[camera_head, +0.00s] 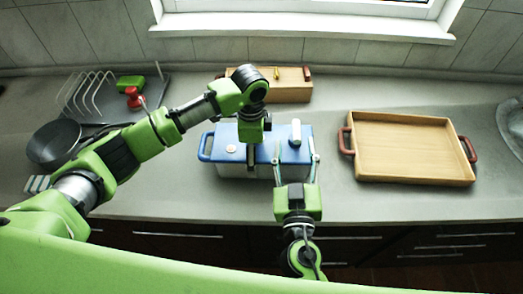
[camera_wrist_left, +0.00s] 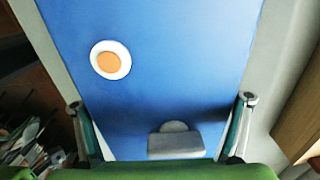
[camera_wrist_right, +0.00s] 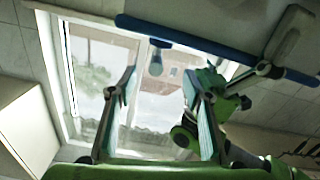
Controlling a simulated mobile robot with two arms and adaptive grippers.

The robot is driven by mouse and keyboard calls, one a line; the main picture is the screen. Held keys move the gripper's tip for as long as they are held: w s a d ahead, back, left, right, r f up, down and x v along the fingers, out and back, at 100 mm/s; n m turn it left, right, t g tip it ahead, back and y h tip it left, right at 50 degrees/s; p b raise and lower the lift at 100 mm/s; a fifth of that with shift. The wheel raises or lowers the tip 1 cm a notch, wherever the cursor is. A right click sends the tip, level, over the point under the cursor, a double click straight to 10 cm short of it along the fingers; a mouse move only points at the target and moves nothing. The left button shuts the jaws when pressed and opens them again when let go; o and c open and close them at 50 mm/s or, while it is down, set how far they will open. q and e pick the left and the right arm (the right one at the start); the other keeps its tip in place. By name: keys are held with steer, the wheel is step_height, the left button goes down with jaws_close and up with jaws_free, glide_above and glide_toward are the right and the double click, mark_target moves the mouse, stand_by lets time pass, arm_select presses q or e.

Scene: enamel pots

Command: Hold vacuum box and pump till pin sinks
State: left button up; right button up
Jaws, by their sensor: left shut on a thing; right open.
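The vacuum box (camera_head: 236,170) has a blue lid (camera_head: 225,135) and stands on the counter below the window. A round white valve (camera_head: 231,149) is on its lid; in the left wrist view its pin (camera_wrist_left: 108,62) is orange, its height unclear. A pale pump handle (camera_head: 296,132) stands up at the lid's right. My left gripper (camera_head: 252,140) points down over the box and is shut on it, fingers (camera_wrist_left: 162,103) at opposite sides. My right gripper (camera_head: 295,157) is open at the front right; in its wrist view the pump (camera_wrist_right: 155,62) appears between the fingers, ungripped.
A wooden tray (camera_head: 410,178) with red-brown handles lies to the right, beside a sink (camera_head: 513,125). A wooden box (camera_head: 290,91) is behind. A dark pan (camera_head: 55,145), a rack (camera_head: 85,92), a green sponge (camera_head: 130,83) and a red item (camera_head: 132,97) are left.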

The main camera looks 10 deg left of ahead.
arm_select(q)
steer(key=shift+s+a+f, duration=0.15)
steer(key=shift+a+f, duration=0.05)
steer(key=shift+f, duration=0.1)
arm_select(e)
steer(key=shift+s+d, duration=0.1)
steer(key=shift+s, duration=0.1)
steer(key=shift+s+f, duration=0.1)
steer(key=shift+s, duration=0.25)
steer(key=s+d, duration=0.1)
steer(key=s, duration=1)
steer(key=shift+s+d, duration=0.15)
steer(key=shift+s, duration=0.05)
arm_select(q)
steer(key=o, duration=1.3)
steer(key=shift+o, duration=0.6)
steer(key=shift+w, duration=0.35)
arm_select(e)
steer(key=shift+w, duration=0.25)
arm_select(q)
steer(key=shift+s+d+r, duration=0.1)
steer(key=shift+r, duration=0.1)
arm_select(e)
steer(key=shift+s, duration=0.1)
arm_select(q)
steer(key=shift+r, duration=0.1)
arm_select(e)
steer(key=shift+r, duration=0.25)
